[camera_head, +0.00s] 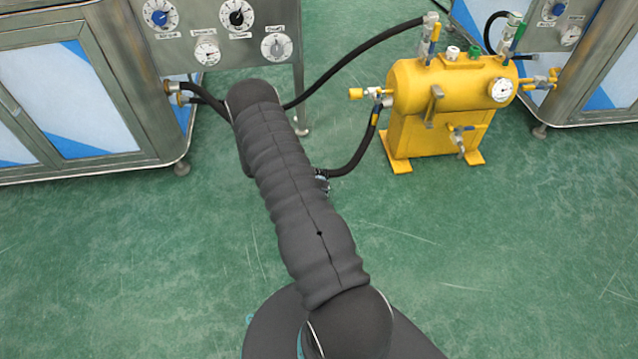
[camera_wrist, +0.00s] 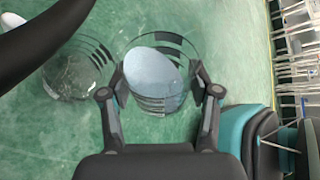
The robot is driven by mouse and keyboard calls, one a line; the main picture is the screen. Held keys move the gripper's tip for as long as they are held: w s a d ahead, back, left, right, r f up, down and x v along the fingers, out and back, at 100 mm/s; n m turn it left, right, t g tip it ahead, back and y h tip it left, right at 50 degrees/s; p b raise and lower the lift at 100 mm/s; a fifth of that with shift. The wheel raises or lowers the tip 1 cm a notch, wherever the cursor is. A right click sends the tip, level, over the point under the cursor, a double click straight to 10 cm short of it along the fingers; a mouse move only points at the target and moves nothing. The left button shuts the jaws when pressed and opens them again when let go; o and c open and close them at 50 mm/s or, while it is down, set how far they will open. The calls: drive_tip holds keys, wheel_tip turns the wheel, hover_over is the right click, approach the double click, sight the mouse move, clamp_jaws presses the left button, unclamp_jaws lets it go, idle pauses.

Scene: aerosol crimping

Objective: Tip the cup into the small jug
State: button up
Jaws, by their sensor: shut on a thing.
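In the wrist view, my gripper (camera_wrist: 158,74) is shut on a clear cup (camera_wrist: 172,92), with one finger on each side of it. A pale blue-white oval surface shows inside the cup, with dark stripes along its wall. A second clear vessel, which looks like the small jug (camera_wrist: 78,74), is to the left of the cup. Green floor shows through it, and it bears dark marks. What it rests on cannot be told. A dark curved shape covers its upper left. In the head view I make out neither vessel; my arm covers the middle, and my gripper is hidden.
In the head view, a yellow tank (camera_head: 440,88) with valves and a gauge stands on the floor at the upper right. Steel cabinets (camera_head: 100,95) with dials stand behind, left and right. Black hoses (camera_head: 360,58) run between them. The green floor (camera_head: 500,260) at front right is clear.

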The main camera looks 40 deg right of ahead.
drive_tip(key=shift+f, duration=0.1)
drive_tip(key=shift+g, duration=0.3)
drive_tip(key=shift+f+n+g+b, duration=0.2)
drive_tip(key=shift+n+g+b, duration=0.25)
drive_tip(key=shift+n, duration=0.25)
drive_tip(key=shift+f+y+b, duration=0.2)
drive_tip(key=shift+y+b, duration=0.1)
drive_tip(key=shift+b, duration=0.15)
drive_tip(key=shift+r+n+g, duration=0.1)
drive_tip(key=shift+n+g, duration=0.25)
drive_tip(key=shift+n, duration=0.15)
drive_tip(key=shift+b, duration=0.3)
